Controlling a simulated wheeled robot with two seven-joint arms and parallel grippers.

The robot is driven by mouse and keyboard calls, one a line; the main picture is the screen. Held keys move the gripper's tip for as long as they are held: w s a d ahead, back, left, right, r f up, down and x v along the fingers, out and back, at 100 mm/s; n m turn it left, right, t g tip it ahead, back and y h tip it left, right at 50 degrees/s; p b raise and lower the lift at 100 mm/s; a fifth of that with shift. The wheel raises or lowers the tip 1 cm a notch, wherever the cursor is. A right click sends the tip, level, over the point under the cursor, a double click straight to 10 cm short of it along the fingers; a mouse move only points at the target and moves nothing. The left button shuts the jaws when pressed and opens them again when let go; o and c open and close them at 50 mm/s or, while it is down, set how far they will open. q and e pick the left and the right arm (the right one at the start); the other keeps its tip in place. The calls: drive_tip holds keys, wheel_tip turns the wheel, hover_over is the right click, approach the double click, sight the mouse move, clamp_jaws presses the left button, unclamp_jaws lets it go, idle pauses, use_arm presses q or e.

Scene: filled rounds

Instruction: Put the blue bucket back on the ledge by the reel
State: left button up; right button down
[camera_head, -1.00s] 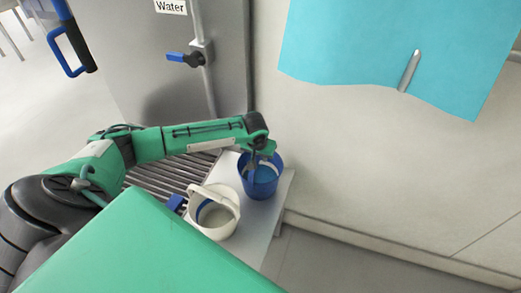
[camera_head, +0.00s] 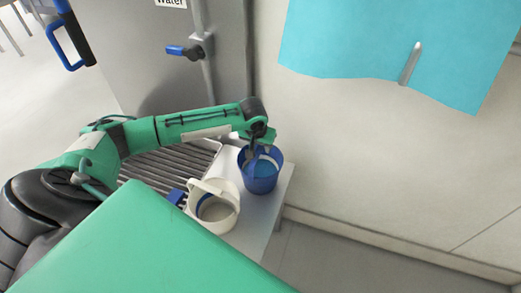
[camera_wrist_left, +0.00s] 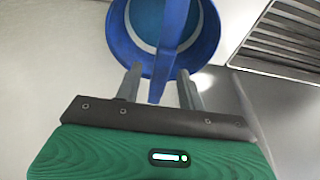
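The blue bucket (camera_head: 262,182) stands upright on a pale ledge (camera_head: 254,226), close to the wall. It has blue liquid or lining inside, and its raised handle shows in the left wrist view (camera_wrist_left: 172,30). My left gripper (camera_head: 255,150) is just above the bucket's rim. In the left wrist view its fingers (camera_wrist_left: 158,88) are apart, with the handle's strap between them and a gap on each side. No reel can be made out. My right gripper is not in view.
A white bucket (camera_head: 226,222) with a raised handle stands beside the blue one on the near left. A slatted grate (camera_head: 160,172) lies left of the ledge. A grey cabinet with a blue-handled valve (camera_head: 186,50) stands behind. Floor is clear to the right.

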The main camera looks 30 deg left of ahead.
use_arm(q)
drive_tip(key=v, duration=0.8)
drive_tip(key=shift+r+b, duration=0.15)
drive_tip(key=shift+b, duration=0.25)
drive_tip(key=shift+s, duration=0.1)
